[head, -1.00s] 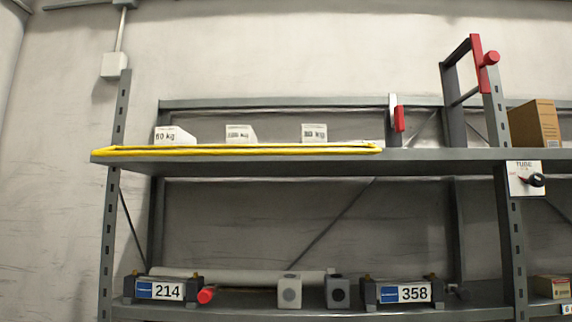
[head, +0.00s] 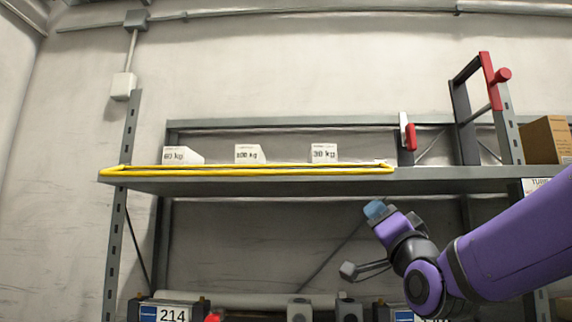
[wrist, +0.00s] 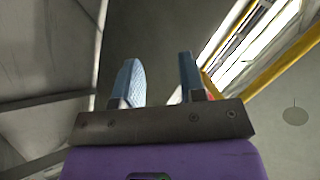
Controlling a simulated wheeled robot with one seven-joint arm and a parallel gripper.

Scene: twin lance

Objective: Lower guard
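A dark upright frame with a red bar and red knob (head: 492,80) stands at the right end of the upper shelf; which part is the guard is not labelled. A yellow bar frame (head: 250,169) lies flat along the shelf's front edge. A small red lever (head: 410,137) sits on a short post near its right end. My gripper (head: 375,209) is below the shelf, pointing up and left, apart from all of these. In the wrist view my gripper (wrist: 160,82) has its blue fingers spread with nothing between them; yellow bars (wrist: 285,70) show at right.
The grey upper shelf (head: 450,180) lies above my gripper. White weight cards (head: 323,153) stand on it behind the yellow frame. A cardboard box (head: 546,140) is at far right. Below are a label plate 214 (head: 173,315) and a pale tube (head: 250,299).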

